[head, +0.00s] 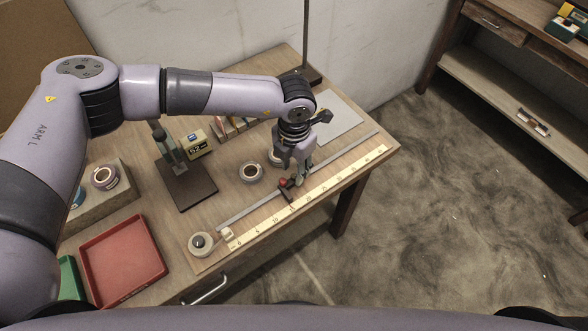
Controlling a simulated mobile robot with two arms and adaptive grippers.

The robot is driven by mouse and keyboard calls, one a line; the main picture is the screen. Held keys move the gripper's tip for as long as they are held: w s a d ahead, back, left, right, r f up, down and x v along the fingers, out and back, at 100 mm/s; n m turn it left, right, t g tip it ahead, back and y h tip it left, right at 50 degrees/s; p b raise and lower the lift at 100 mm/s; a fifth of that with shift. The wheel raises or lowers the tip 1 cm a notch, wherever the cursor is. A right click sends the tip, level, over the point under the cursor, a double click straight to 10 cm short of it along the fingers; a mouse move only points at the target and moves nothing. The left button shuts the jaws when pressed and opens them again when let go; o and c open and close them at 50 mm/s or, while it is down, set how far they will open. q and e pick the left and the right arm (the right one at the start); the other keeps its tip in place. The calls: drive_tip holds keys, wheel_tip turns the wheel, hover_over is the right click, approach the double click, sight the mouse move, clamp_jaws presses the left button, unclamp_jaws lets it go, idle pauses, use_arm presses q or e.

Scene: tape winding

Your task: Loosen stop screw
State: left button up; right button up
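A small stop (287,190) with a red top and a dark lower part sits on the grey metal rail (250,207), partway along the yellow scale (335,181). A separate screw is too small to make out on it. My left gripper (301,179) points down at the rail, just right of the stop. Its fingertips are close to the stop, and I cannot tell if they touch it. The fingers are small and partly hidden, so their opening is unclear. My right gripper is not in view.
Tape rolls lie on the wooden table behind the rail, one (251,172) near its middle. A red tray (123,262) is at front left. A grey plate (338,118) lies behind my gripper.

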sight(294, 176)
use_arm(q)
wheel_tip(294, 176, up, 10)
idle(0.3)
drive_tip(key=shift+f, duration=0.15)
